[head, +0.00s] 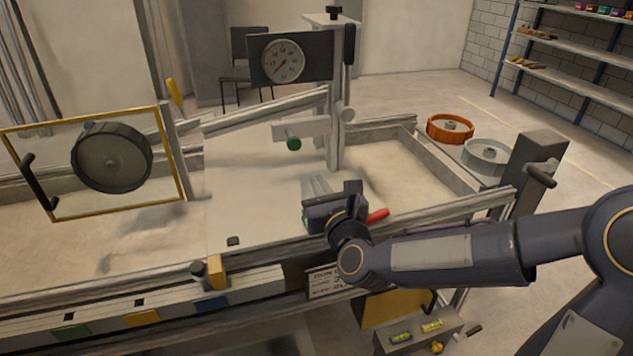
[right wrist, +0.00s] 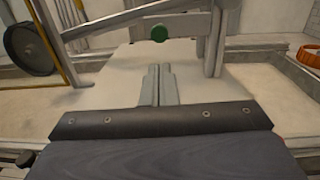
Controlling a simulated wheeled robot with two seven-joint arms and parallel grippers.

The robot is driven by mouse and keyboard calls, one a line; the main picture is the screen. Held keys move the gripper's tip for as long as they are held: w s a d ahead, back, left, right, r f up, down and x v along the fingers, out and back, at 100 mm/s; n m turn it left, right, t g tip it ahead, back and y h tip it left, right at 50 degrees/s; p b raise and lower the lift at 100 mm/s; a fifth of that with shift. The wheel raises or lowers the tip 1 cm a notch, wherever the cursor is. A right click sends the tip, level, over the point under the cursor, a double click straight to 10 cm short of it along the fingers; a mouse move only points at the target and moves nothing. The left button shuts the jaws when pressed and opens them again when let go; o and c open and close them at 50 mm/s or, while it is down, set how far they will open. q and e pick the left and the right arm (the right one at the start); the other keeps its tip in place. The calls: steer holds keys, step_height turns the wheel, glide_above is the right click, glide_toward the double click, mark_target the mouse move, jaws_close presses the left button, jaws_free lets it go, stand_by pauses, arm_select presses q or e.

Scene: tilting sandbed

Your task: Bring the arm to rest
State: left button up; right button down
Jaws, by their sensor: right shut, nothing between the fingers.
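My right arm comes in from the right in the head view and reaches over the near rail of the sandbed (head: 395,165). My right gripper (head: 316,184) is shut and empty above the pale flat plate (head: 245,215) in the middle of the bed. In the right wrist view its two grey fingers (right wrist: 158,84) lie together, pointing at the plate, with nothing between them. A red handle (head: 378,215) shows just right of the gripper, partly hidden by it. My left gripper is not in either view.
A post with a dial gauge (head: 283,60) and a green knob (head: 294,143) stands beyond the gripper. A yellow-framed panel with a dark wheel (head: 111,158) is at left. Shelves (head: 575,50) stand far right.

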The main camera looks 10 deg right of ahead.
steer(key=s+d+f+n+g, duration=0.2)
steer(key=s+n+g, duration=0.2)
steer(key=s+n, duration=0.6)
steer(key=s+d+f+n+g+y+p, duration=0.1)
steer(key=s+d+f+n+g, duration=0.2)
steer(key=s+n, duration=0.7)
steer(key=s+d+f+n+g+p, duration=0.1)
steer(key=s+n+g, duration=0.4)
steer(key=s+n, duration=0.5)
steer(key=d+f+n, duration=0.1)
steer(key=d+n, duration=0.1)
steer(key=n, duration=0.1)
steer(key=shift+f+y, duration=0.3)
steer(key=shift+f, duration=0.05)
